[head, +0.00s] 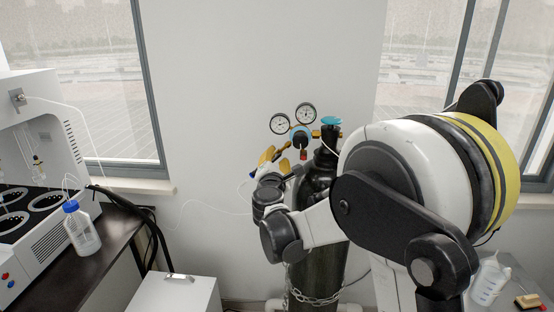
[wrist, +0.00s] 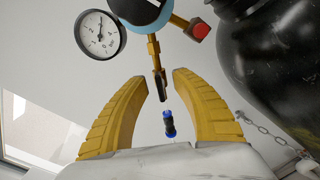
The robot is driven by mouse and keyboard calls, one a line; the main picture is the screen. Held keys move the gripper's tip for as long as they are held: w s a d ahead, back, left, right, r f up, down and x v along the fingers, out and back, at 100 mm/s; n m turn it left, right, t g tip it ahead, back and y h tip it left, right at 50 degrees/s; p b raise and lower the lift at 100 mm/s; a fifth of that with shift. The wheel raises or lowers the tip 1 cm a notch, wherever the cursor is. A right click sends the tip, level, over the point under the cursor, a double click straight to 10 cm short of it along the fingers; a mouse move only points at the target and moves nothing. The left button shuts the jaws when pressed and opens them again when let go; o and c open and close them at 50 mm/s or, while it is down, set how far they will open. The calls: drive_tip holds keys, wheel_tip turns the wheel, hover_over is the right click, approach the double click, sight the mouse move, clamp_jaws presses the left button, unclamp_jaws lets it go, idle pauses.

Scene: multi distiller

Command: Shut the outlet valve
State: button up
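The gas regulator (head: 299,134) with its gauges is fixed to the dark gas cylinder (head: 320,185). In the wrist view a brass stem (wrist: 154,50) hangs from the regulator's blue body (wrist: 140,8) and ends in a dark, flat piece (wrist: 161,88), perhaps the outlet valve handle. My gripper (wrist: 161,80) is open, with its yellow fingers on either side of this dark piece and visible gaps to both. A blue-and-black fitting (wrist: 169,123) shows lower between the fingers. In the head view my gripper (head: 274,154) is left of the cylinder, partly hidden by my arm.
A red knob (wrist: 200,30) sits right of the brass stem. A teal handwheel (head: 331,120) tops the cylinder. A chain (head: 315,298) crosses the cylinder low down. At left, a bench (head: 100,270) holds a blue-capped bottle (head: 80,230) and a white machine (head: 35,150).

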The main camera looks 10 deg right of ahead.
clamp_jaws()
drive_tip(key=shift+m, duration=0.4)
drive_tip(key=m, duration=0.3)
drive_tip(key=shift+m+b, duration=0.3)
drive_tip(key=m, duration=0.4)
drive_tip(key=shift+m, duration=0.3)
drive_tip(key=m, duration=0.4)
drive_tip(key=shift+f+m+b, duration=0.1)
drive_tip(key=shift+m+b, duration=0.2)
drive_tip(key=shift+b, duration=0.1)
drive_tip(key=shift+m, duration=2.2)
